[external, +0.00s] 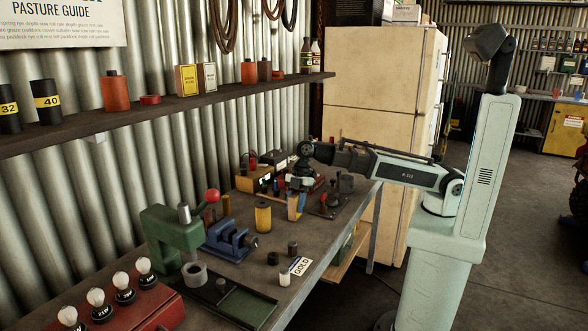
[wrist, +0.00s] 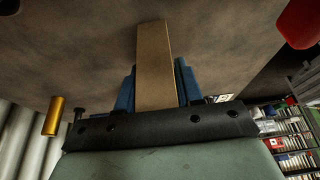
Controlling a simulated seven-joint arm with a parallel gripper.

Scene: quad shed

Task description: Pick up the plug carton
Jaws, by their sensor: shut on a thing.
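The plug carton, a narrow tan box, stands between the blue fingers of my gripper (wrist: 155,78) in the wrist view (wrist: 156,50). The fingers press on its two sides. In the external view my gripper (external: 296,203) points down over the far half of the bench, beyond the yellow spool.
Red and dark gear crowds around my gripper. A shelf (external: 200,103) runs along the wall on the left.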

